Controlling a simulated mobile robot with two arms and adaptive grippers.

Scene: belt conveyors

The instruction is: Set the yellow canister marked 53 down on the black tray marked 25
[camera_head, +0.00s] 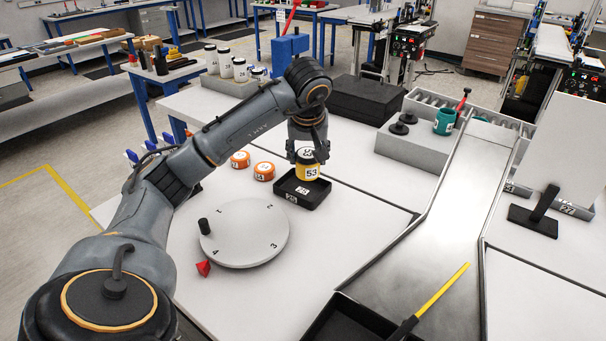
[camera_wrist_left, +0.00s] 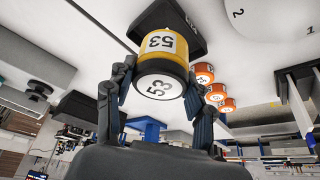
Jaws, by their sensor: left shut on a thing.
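The yellow canister marked 53 (camera_head: 307,172) is upright over the black tray (camera_head: 318,196), toward the tray's right back part. I cannot tell whether the canister touches the tray floor. My right gripper is not in view.
Orange canisters (camera_head: 264,171) stand just left of the tray. A white numbered turntable (camera_head: 244,236) with a black knob is in front. A grey chute (camera_head: 450,210) runs at the right. A grey holder (camera_head: 405,150) with a green canister stands behind right. White table is bare right of the tray.

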